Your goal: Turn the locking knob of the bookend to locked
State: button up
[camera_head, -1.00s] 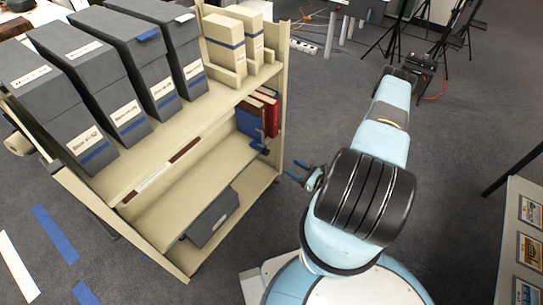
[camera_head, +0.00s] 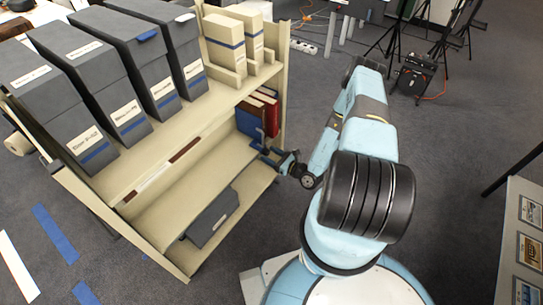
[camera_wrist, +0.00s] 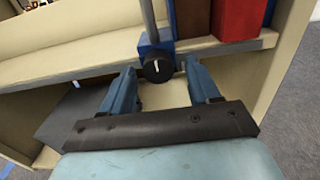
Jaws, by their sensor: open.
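The bookend's round black knob (camera_wrist: 158,69) carries a white mark that looks roughly upright. It sits at the front of a blue clamp (camera_wrist: 152,47) on the shelf edge, with a grey upright rod (camera_wrist: 148,16) above. My gripper (camera_wrist: 160,76) is open, with one blue finger at each side of the knob in the wrist view. Whether the fingers reach past the knob or touch it, I cannot tell. In the head view my gripper (camera_head: 277,157) is at the shelf front, and the bookend (camera_head: 262,140) is small and partly hidden.
Red and blue books (camera_head: 270,106) stand beside the bookend on the cream shelf unit (camera_head: 150,172). Grey archival boxes (camera_head: 75,85) stand on its top, and a dark box (camera_head: 213,215) lies low. Carpet (camera_head: 260,235) right of the unit is open.

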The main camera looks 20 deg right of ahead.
jog(key=shift+c, duration=0.3)
jog(key=c, duration=0.9)
jog(key=shift+d, duration=0.15)
jog(key=shift+c, duration=0.4)
